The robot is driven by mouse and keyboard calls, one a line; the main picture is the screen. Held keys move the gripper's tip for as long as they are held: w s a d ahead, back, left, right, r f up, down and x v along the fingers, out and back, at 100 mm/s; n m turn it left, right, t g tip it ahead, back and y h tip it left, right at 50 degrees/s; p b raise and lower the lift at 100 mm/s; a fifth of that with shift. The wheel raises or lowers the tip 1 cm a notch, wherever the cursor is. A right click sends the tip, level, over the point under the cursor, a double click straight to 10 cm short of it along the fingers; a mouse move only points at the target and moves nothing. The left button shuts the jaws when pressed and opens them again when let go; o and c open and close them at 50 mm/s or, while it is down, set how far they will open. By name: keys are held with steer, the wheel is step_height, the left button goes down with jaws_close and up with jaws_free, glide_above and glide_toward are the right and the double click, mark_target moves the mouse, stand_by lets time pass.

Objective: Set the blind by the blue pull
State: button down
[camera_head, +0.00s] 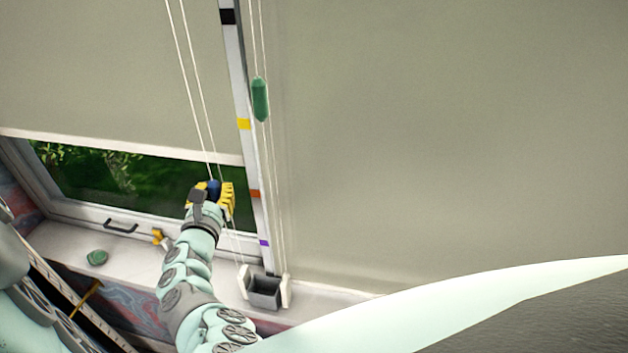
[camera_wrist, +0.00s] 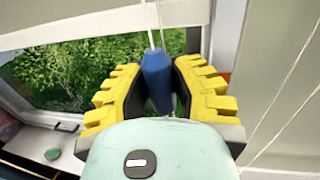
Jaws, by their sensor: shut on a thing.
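The blue pull (camera_head: 214,188) hangs on a pair of white cords in front of the window at the left. My gripper (camera_head: 221,197) is shut on it, and its yellow fingers stand on either side of the pull. The wrist view shows the blue pull (camera_wrist: 157,78) between the yellow finger pads (camera_wrist: 160,95), with the cords running up from its top. The left blind (camera_head: 110,70) is partly lowered. Its pale bottom bar (camera_head: 100,142) is a little above the gripper, and dark green foliage shows below it.
A green pull (camera_head: 260,98) hangs on cords before the lowered right blind (camera_head: 450,130). A post with black, yellow, orange and purple marks (camera_head: 244,124) stands between the blinds. A grey box (camera_head: 265,291) and a green stone (camera_head: 97,257) are on the sill.

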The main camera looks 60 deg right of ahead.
mark_target(212, 182)
step_height(212, 182, up, 4)
steer(key=shift+r+p, duration=0.15)
steer(key=shift+p, duration=1.1)
steer(key=c, duration=0.8)
jaws_free()
steer(key=shift+o, duration=0.2)
steer(key=v, duration=0.7)
steer(key=shift+a, duration=0.25)
steer(key=shift+s, duration=0.1)
